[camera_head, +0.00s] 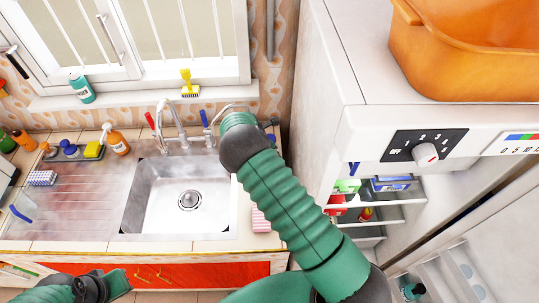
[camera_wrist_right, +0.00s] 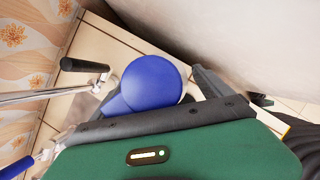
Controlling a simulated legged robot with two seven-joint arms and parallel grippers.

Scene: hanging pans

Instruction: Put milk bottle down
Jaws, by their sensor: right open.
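In the right wrist view, a rounded blue top (camera_wrist_right: 150,82), probably the milk bottle's cap, shows just in front of my right gripper (camera_wrist_right: 158,98). The gripper is open, with a dark finger visible to the right of the blue top. The bottle's body is hidden, and I cannot tell whether a finger touches it. Light counter tiles show around it.
The sink (camera_head: 158,200) is empty, with a faucet (camera_head: 172,125) behind it. A faucet spout with a black end (camera_wrist_right: 85,65) is close to the blue top. The fridge (camera_head: 318,110) stands close on the right, its door open. An orange pot (camera_head: 450,60) sits on top.

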